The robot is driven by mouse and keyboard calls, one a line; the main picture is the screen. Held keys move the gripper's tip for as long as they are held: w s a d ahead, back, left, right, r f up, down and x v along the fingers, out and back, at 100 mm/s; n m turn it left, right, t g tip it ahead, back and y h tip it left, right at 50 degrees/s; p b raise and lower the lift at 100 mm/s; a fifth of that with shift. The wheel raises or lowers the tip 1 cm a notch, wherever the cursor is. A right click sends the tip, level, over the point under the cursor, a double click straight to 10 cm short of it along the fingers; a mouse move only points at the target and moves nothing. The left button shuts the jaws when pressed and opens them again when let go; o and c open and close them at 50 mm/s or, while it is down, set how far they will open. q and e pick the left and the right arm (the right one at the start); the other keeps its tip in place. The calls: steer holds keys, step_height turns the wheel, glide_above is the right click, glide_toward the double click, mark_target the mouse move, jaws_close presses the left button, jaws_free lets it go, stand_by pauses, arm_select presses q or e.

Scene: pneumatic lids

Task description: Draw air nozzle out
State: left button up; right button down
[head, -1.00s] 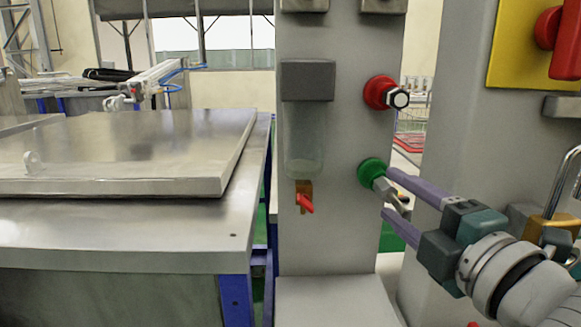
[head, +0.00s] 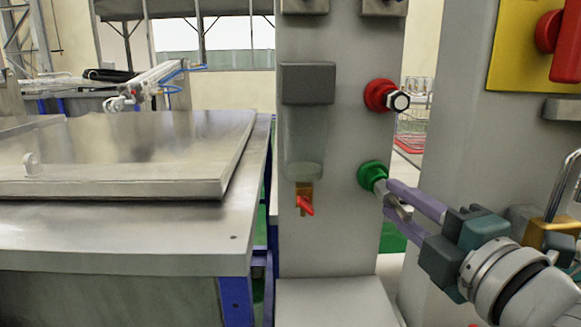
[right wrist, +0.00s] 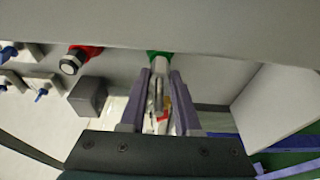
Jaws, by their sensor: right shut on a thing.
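The metal air nozzle (head: 402,209) sticks out of the green round socket (head: 371,175) on the grey post in the head view. My right gripper (head: 387,197) has its purple fingers shut on the nozzle, close in front of the socket. In the right wrist view the nozzle (right wrist: 158,88) lies between the two fingers, with the green socket (right wrist: 159,54) just beyond the tips. The nozzle's inner end is hidden at the socket. My left gripper is not in view.
A red socket with a metal fitting (head: 383,95) sits above the green one. A clear bowl with a red-handled valve (head: 305,205) hangs on the post. A steel table (head: 120,235) stands left. A grey cabinet (head: 455,130) with a padlock (head: 553,228) stands close right.

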steer(key=shift+s, duration=0.4)
steer(key=shift+s+p, duration=0.7)
steer(key=shift+s, duration=0.45)
steer(key=s+r+p, duration=0.5)
steer(key=r+p, duration=0.2)
steer(key=p, duration=0.2)
steer(key=shift+d+r, duration=0.15)
steer(key=shift+r, duration=0.15)
stand_by(0.3)
